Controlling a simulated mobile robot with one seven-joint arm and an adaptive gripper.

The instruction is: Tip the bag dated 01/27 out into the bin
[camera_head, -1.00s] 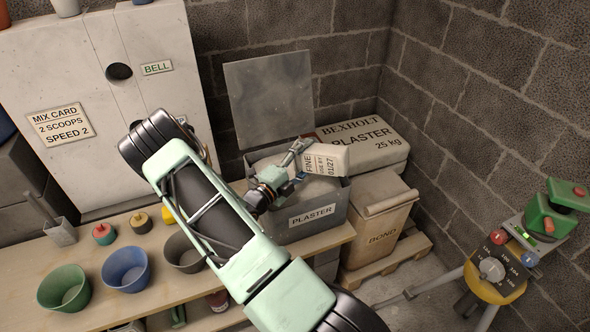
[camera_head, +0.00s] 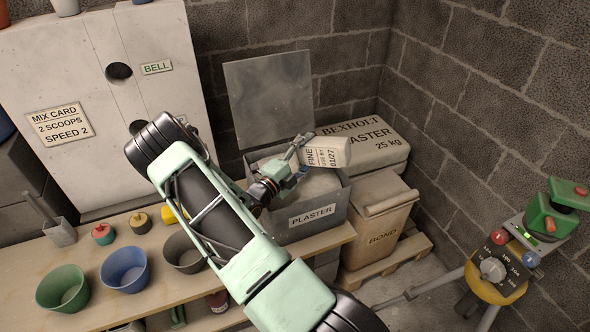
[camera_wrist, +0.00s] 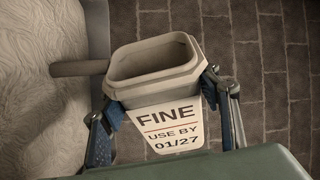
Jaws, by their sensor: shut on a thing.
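The pale bag labelled FINE, USE BY 01/27 (camera_head: 328,152) is in my gripper (camera_head: 297,152), tilted on its side above the right back part of the grey PLASTER bin (camera_head: 341,202). In the wrist view my gripper (camera_wrist: 164,118) has a blue-padded finger on each side of the bag (camera_wrist: 160,93). The bag's open mouth shows there, with its inside shaded; no contents can be made out. The bin's lid (camera_head: 268,97) stands open behind it. Pale plaster shows inside the bin, partly hidden by my arm.
A BEXHOLT PLASTER sack (camera_head: 372,143) lies right of the bin, behind a BOND sack (camera_head: 376,229). Several bowls, including a blue one (camera_head: 125,269), stand on the bench (camera_head: 85,310). A tripod device (camera_head: 505,268) stands at the right.

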